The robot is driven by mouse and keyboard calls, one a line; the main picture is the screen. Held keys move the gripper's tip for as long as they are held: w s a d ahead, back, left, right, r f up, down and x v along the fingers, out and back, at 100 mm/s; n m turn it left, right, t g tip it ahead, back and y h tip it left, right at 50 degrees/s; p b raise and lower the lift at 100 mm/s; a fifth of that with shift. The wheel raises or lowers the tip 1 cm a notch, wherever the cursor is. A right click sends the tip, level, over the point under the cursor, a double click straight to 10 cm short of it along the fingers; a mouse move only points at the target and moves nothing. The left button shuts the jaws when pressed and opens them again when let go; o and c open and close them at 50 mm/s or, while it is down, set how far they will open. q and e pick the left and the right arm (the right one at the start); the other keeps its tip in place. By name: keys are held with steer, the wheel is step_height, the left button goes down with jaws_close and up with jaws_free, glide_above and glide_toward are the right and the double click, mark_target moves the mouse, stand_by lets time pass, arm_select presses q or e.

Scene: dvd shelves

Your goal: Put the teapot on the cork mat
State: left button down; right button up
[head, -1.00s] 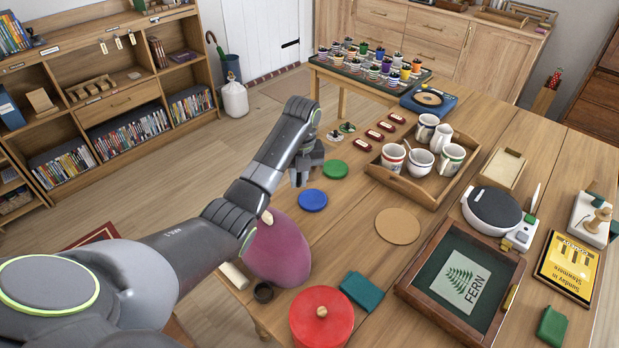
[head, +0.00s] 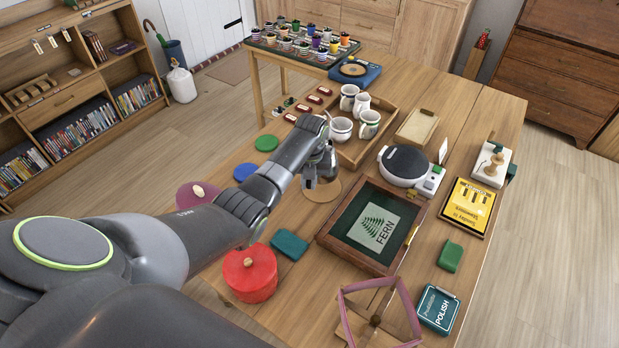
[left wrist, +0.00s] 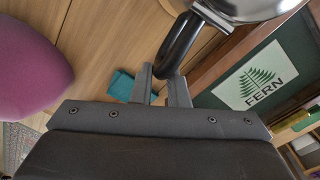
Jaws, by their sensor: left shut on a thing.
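The teapot (left wrist: 245,10) shows in the left wrist view as a shiny metal body with a black curved handle (left wrist: 178,48). My left gripper (left wrist: 163,82) is shut on that handle. In the head view my left gripper (head: 312,174) is over the round cork mat (head: 322,193), and the teapot is mostly hidden by the gripper and arm. I cannot tell whether the teapot touches the mat. My right gripper is not in view.
The framed FERN tray (head: 345,250) lies right of the mat, and a wooden tray with mugs (head: 385,125) lies behind it. A teal block (head: 289,244), a red pot (head: 249,275) and a purple cosy (head: 190,197) are nearer my arm. Green (head: 266,142) and blue (head: 244,171) discs lie left.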

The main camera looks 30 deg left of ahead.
arm_select(q)
steer(key=shift+w+a+f, duration=0.1)
steer(key=shift+f, duration=0.25)
steer(key=shift+f+b, duration=0.3)
steer(key=shift+b, duration=0.25)
step_height(320, 180, down, 4)
steer(key=b, duration=0.4)
steer(key=shift+r, duration=0.25)
steer(key=shift+f, duration=0.7)
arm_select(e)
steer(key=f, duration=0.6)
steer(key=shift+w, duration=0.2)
arm_select(q)
steer(key=c, duration=1.4)
jaws_free()
steer(key=shift+o, duration=0.3)
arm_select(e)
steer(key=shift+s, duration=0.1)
arm_select(q)
steer(key=shift+f, duration=0.1)
